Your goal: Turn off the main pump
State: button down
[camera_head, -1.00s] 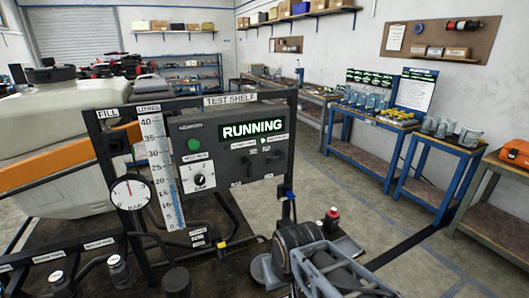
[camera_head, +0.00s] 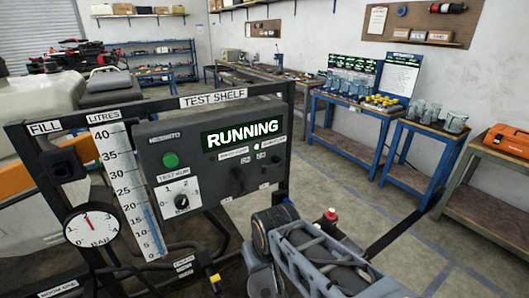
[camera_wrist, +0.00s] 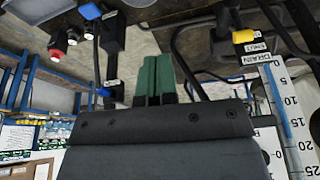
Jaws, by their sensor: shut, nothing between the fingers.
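A dark control panel (camera_head: 215,150) on the test shelf frame (camera_head: 60,130) has a lit display (camera_head: 242,133) reading RUNNING. It carries a green button (camera_head: 171,160), a test run dial (camera_head: 181,202) and two small black switches, a left one (camera_head: 238,180) and a right one (camera_head: 265,166). The labels above the switches are too small to read surely. My gripper (camera_wrist: 155,82) shows in the wrist view, its green fingers together and empty. The fingers are not distinguishable in the head view, where my arm is right of and below the panel. The switches are not clear in the wrist view.
A litre scale (camera_head: 130,195) and a pressure gauge (camera_head: 91,229) stand left of the panel. A yellow drain valve (camera_head: 215,282) sits low below it. A red-capped item (camera_head: 330,216) is beside my arm. Blue benches (camera_head: 345,145) line the right wall; the floor between is clear.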

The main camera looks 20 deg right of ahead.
jog(key=w+d+r+m+y+p, duration=0.1)
jog(key=w+d+r+m, duration=0.2)
jog(key=r+m, duration=0.3)
jog(key=w+d+r+m+t+y, duration=0.1)
jog(key=d+r+m, duration=0.5)
jog(key=r, duration=0.6)
jog(key=w+d+r+m+y+p, duration=0.1)
jog(key=w+d+r+m, duration=0.4)
jog(key=r, duration=0.5)
jog(key=shift+w+d+m+t+y+p, duration=0.3)
jog(key=shift+w+m+y+p, duration=0.1)
jog(key=shift+y, duration=0.3)
jog(key=shift+a+f, duration=0.1)
jog(key=b+x, duration=0.1)
jog(key=x, duration=1.2)
jog(key=shift+w+a+f, duration=0.15)
jog(key=shift+w+f, duration=0.05)
jog(key=shift+f, duration=0.1)
